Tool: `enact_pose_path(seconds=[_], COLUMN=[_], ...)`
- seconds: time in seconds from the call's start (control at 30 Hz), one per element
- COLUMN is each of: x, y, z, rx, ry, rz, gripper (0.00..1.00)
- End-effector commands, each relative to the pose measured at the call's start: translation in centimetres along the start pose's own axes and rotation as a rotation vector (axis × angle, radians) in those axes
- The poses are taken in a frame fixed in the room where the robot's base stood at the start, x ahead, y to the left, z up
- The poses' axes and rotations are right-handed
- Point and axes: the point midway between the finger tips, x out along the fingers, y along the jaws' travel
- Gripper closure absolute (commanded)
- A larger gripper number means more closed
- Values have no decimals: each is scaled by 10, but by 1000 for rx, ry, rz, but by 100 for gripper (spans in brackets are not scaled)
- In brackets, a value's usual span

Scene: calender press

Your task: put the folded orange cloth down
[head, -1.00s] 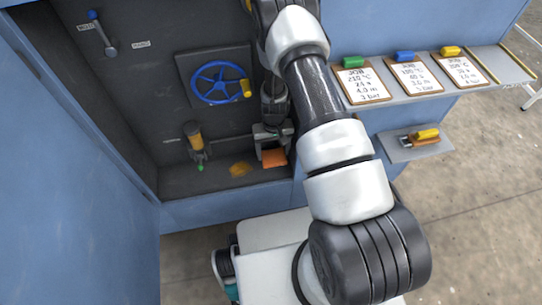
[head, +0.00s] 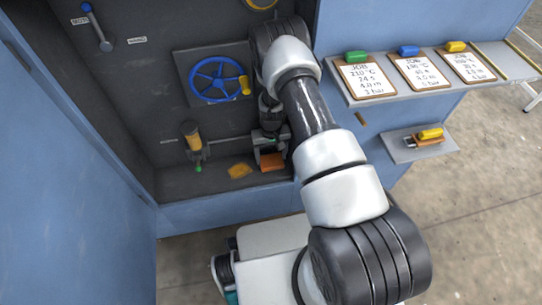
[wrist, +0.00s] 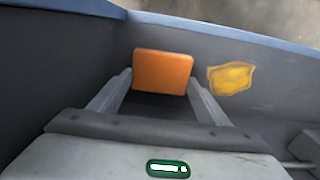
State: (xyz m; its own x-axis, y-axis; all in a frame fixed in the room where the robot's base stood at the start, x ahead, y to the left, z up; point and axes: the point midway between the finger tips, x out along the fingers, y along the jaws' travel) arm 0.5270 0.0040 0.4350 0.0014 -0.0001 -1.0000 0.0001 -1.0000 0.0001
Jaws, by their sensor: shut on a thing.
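The folded orange cloth (head: 272,162) is a small flat block held low over the floor of the dark recess, at its front right. My gripper (head: 270,148) points down into the recess and is shut on the cloth. In the wrist view the cloth (wrist: 162,72) sits between the two fingertips (wrist: 160,82), one at each side edge. I cannot tell whether its underside touches the recess floor. A flat yellow patch (head: 240,170) lies on the floor just left of the cloth; it also shows in the wrist view (wrist: 231,77), apart from the fingers.
A blue handwheel (head: 217,80) and an amber cylinder with a green tip (head: 194,142) are on the recess's back wall. A blue-knobbed lever (head: 97,28) is at upper left. Job clipboards (head: 418,72) lie on the right shelf, above a small tray (head: 400,152). The recess floor further left is clear.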

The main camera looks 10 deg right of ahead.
Motion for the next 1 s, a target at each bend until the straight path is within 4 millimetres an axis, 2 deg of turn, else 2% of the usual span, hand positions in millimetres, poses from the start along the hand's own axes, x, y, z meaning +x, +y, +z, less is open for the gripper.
enact_pose_path(seconds=[0.13, 0.17, 0.2, 0.43, 0.57, 0.67, 1.0], x=[5, 3, 3, 3, -4, -19, -91], y=[0, 0, 0, 0, 0, 0, 0], z=[0, 0, 0, 0, 0, 0, 0], rx=[0, 0, 0, 0, 0, 0, 1], ry=[0, 0, 0, -1, 0, 1, 1], rz=[0, 0, 0, 0, 0, 0, -1], gripper=[48, 25, 23, 23, 23, 23, 23])
